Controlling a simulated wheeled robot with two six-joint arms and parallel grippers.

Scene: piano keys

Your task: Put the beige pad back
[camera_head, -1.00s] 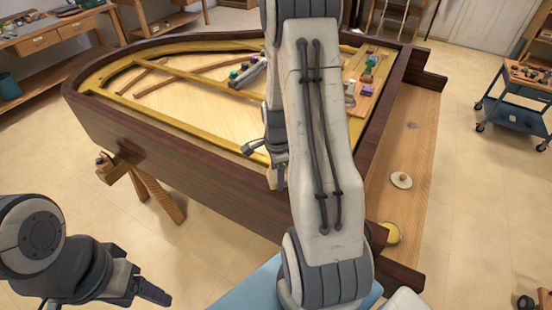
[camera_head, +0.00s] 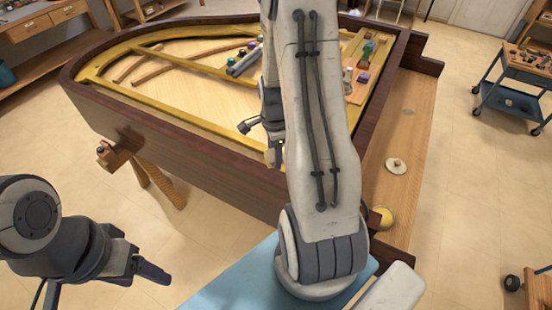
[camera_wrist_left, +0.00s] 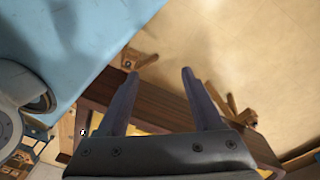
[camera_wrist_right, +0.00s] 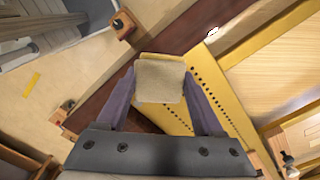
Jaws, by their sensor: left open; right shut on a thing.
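The beige pad (camera_wrist_right: 160,80) is a squarish, soft-looking block. In the right wrist view it sits between the fingertips of my right gripper (camera_wrist_right: 160,88), which is shut on it. The open piano (camera_head: 190,165) has a dark red-brown case and yellow frame.
Small coloured parts (camera_head: 362,72) stand on a wooden board inside the piano. A pale disc (camera_head: 396,167) and a yellow round piece (camera_head: 384,216) lie on the right-hand wooden ledge. A blue cart (camera_head: 510,98) stands at the right.

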